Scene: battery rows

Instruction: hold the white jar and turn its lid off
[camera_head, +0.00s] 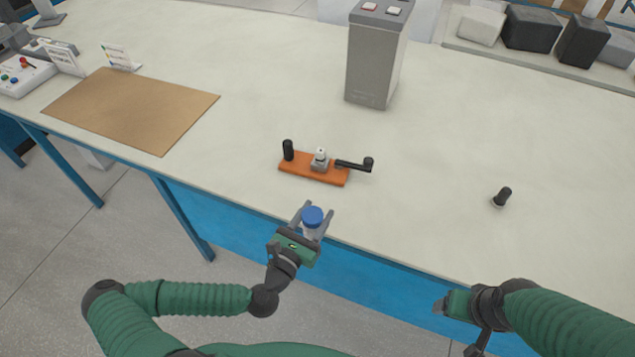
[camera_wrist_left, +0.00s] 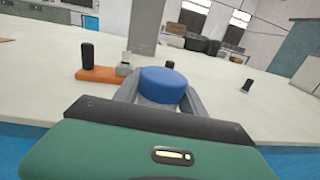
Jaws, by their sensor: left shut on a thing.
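The white jar (camera_head: 311,231) with its blue lid (camera_head: 312,216) is between the fingers of my left gripper (camera_head: 312,222), near the front edge of the table. The left gripper is shut on the jar's body, below the lid. In the left wrist view the blue lid (camera_wrist_left: 164,84) sits on the jar, which is upright, and the fingers flank it. Most of the jar's white body is hidden there. My right gripper (camera_head: 440,306) is at the lower right, in front of the table edge and apart from the jar. Its fingers are too unclear to judge.
An orange base with a black crank (camera_head: 315,172) lies behind the jar. A small black-topped object (camera_head: 502,197) stands to the right. A tall grey box (camera_head: 376,60) stands at the back, and a brown board (camera_head: 130,106) lies at left. The table between them is clear.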

